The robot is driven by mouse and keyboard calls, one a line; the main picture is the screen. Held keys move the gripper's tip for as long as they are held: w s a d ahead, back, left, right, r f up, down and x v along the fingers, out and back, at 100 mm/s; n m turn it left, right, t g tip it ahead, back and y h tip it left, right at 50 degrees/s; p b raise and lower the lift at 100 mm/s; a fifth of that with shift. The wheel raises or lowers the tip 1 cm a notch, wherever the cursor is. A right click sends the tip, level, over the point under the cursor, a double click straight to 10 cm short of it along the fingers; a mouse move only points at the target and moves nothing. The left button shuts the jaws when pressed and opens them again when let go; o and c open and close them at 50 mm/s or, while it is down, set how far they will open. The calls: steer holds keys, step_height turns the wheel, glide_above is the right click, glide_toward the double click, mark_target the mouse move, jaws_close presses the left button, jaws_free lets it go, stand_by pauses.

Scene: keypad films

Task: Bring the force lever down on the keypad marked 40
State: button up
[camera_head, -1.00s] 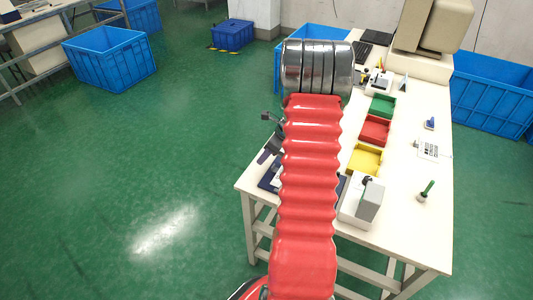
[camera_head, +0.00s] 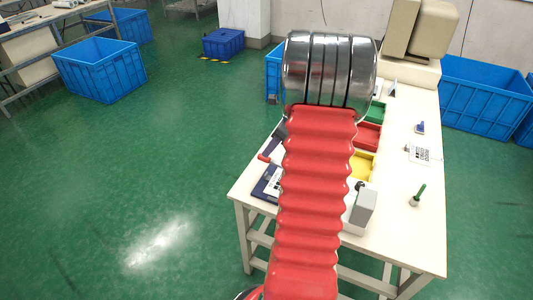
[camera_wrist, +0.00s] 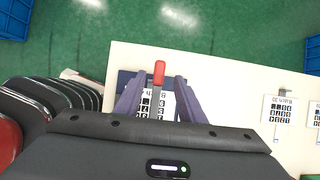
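The force lever has a red handle (camera_wrist: 159,72) and a dark shaft. It stands over a white keypad film (camera_wrist: 168,104) with black keys on a dark blue base (camera_wrist: 125,78). The film's marking is partly covered and I cannot read it in full. My gripper (camera_wrist: 157,88) has its two purple fingers apart, one on each side of the lever, with gaps to it. In the head view the red handle (camera_head: 263,158) and the dark blue base (camera_head: 265,190) show left of my arm. The gripper is mostly hidden there behind my arm.
Another keypad sheet (camera_head: 420,153) lies on the right of the white table (camera_head: 405,235); it also shows in the wrist view (camera_wrist: 279,110). Red (camera_head: 368,135), yellow (camera_head: 363,165) and green trays, a grey-white device (camera_head: 362,207) and a green-handled tool (camera_head: 418,195) stand nearby.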

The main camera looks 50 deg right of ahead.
steer(key=shift+v, duration=1)
